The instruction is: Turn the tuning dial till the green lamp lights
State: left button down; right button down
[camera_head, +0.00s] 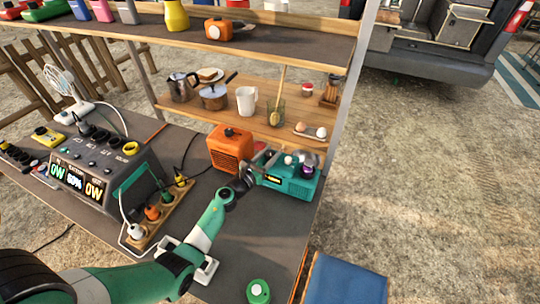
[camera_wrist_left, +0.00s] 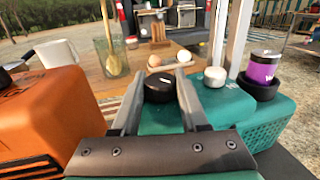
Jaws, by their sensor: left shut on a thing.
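The teal radio (camera_head: 300,187) stands at the far right end of the table, with a small lit amber display on its front. On its top, a black dial (camera_wrist_left: 158,84) with a white mark sits between the fingers of my left gripper (camera_wrist_left: 156,92), which is shut on it. In the head view my left gripper (camera_head: 264,166) reaches over the radio's left part. A white knob (camera_wrist_left: 215,76) stands to the right of the dial, apart from the fingers. I cannot make out a lit green lamp on the radio. My right gripper is not in view.
An orange box (camera_head: 230,148) stands close on the radio's left. A purple can (camera_wrist_left: 264,66) stands at the radio's right end. A shelf behind holds a white mug (camera_head: 247,101), a glass (camera_head: 276,112) and eggs. A power station (camera_head: 110,170) stands left; a green round object (camera_head: 258,291) lies in front.

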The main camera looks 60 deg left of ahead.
pick_arm(q)
jog(key=m+t+h+b, duration=0.1)
jog(key=m+h, duration=0.1)
jog(key=h, duration=0.1)
jog(key=shift+a+f+t, duration=0.1)
jog(key=shift+t, duration=0.2)
jog(key=shift+m+h, duration=0.5)
jog(key=shift+h, duration=0.2)
jog(key=shift+c, duration=2.1)
grip_release()
jog(key=shift+s, duration=0.2)
jog(key=p+v, duration=0.3)
jog(key=v, duration=0.8)
jog(key=shift+d, duration=0.2)
